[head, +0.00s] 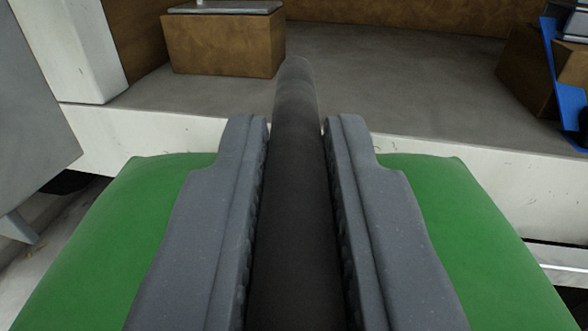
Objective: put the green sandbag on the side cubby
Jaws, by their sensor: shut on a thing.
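The green sandbag (115,235) fills the lower part of the head view and shows on both sides of my gripper (295,122). My gripper is shut on the sandbag's dark strap-like handle, which stands up between the two grey fingers. The sandbag is in front of a white edge with a grey floor behind it. The middle of the sandbag is hidden by the fingers and handle. I cannot tell which part of the scene is the side cubby.
Beyond the white edge (430,155) lies a grey floor (400,95), mostly clear in the middle. A brown wooden box (222,45) with a grey top stands at the back left. Brown boxes and a blue bar (556,62) are at the right. A grey panel (30,100) is at the left.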

